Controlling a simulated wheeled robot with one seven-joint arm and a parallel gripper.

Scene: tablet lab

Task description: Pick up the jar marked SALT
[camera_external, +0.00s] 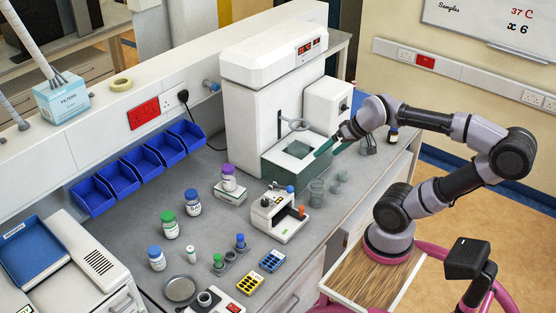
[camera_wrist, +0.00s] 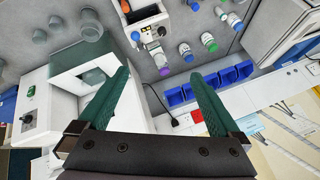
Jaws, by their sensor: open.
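Several lidded white jars stand on the grey bench in the external view: a blue-lidded jar (camera_external: 193,208), a green-lidded jar (camera_external: 169,229), another blue-lidded jar (camera_external: 157,262) and a purple-lidded jar (camera_external: 228,183) on a small box. Their labels are too small to read surely, so I cannot tell which is marked SALT. The jars also show at the top of the wrist view, including a blue-lidded jar (camera_wrist: 186,54) and a green-lidded one (camera_wrist: 209,42). My gripper (camera_external: 326,147) is open and empty beside the white machine, well right of the jars. Its teal fingers (camera_wrist: 159,75) are spread apart.
A tall white machine (camera_external: 258,113) with a red display stands between my gripper and the jars. A small white instrument (camera_external: 277,217) and clear glassware (camera_external: 317,192) stand in front. Blue bins (camera_external: 142,164) line the wall.

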